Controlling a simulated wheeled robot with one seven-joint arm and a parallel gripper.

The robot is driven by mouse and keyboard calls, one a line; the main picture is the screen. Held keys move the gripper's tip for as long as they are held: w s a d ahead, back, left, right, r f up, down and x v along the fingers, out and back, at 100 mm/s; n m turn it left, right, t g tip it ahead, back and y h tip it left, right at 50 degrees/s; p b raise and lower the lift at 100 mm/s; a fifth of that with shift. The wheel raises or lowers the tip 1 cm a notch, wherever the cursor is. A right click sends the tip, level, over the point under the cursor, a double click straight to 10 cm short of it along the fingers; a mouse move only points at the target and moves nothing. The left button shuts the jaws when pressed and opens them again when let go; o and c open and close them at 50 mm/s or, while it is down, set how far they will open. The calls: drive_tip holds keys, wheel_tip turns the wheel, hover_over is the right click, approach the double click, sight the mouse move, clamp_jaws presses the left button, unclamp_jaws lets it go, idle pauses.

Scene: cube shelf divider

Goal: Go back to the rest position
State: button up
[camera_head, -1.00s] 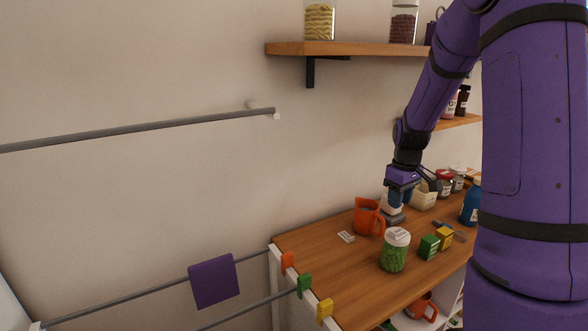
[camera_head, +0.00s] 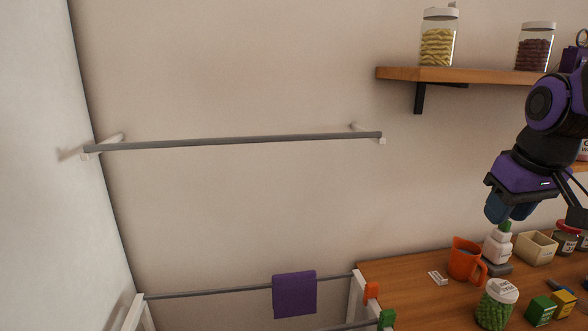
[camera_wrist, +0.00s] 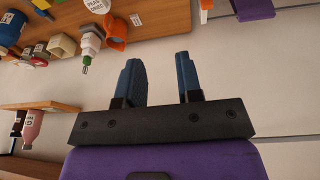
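My gripper (camera_head: 512,208) is at the right of the head view, raised above the wooden counter and pointing down. In the wrist view its two blue fingers (camera_wrist: 160,85) stand apart with nothing between them. Below it in the head view is a white bottle with a green tip (camera_head: 497,245); the bottle also shows in the wrist view (camera_wrist: 90,45). The gripper is apart from the bottle.
The wooden counter (camera_head: 405,298) carries an orange jug (camera_head: 465,260), a jar of green contents (camera_head: 495,308), green and yellow boxes and a beige container (camera_head: 537,248). A wooden shelf (camera_head: 450,76) with jars hangs above. A grey rail (camera_head: 240,140) and purple cloth (camera_head: 294,294) are left.

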drive_tip(key=s+a+r+t, duration=0.1)
drive_tip(key=s+a, duration=0.4)
drive_tip(key=s, duration=0.5)
drive_tip(key=shift+s+a+r+m+t, duration=0.3)
drive_tip(key=shift+s+r+m+t, duration=0.1)
drive_tip(key=shift+r, duration=0.4)
